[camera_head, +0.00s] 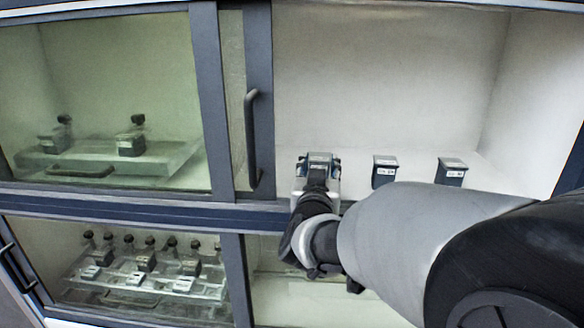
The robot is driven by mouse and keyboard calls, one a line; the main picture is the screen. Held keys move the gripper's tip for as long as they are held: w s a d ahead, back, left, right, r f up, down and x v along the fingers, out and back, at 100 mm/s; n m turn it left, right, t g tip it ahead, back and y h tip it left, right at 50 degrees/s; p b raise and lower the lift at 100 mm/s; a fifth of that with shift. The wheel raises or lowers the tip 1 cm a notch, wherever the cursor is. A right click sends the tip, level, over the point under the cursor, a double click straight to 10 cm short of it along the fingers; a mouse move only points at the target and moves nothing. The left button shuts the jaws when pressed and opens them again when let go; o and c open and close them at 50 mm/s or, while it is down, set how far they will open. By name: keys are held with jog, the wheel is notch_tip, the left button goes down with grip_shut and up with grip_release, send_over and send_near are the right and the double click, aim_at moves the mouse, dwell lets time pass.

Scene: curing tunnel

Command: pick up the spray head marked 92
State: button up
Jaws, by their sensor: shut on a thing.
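My gripper (318,172) reaches into the open upper right compartment, with its back toward the camera. It is shut on a small dark spray head (320,157), mostly hidden by the gripper; only its top edge shows. Two similar dark spray heads with pale labels stand to the right on the compartment floor, one in the middle (385,171) and one farther right (452,171). The numbers on the labels are too small to read, so I cannot tell which is marked 92. Whether the held one is clear of the floor is hidden.
A dark-framed sliding door with a handle (251,138) stands left of the opening. Behind glass at the upper left, a tray (180,158) holds two dark items. At the lower left, a rack (212,290) holds several more. The compartment's front ledge (262,217) runs below my gripper.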

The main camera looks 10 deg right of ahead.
jog(key=shift+r, duration=0.1)
jog(key=shift+c, duration=1.4)
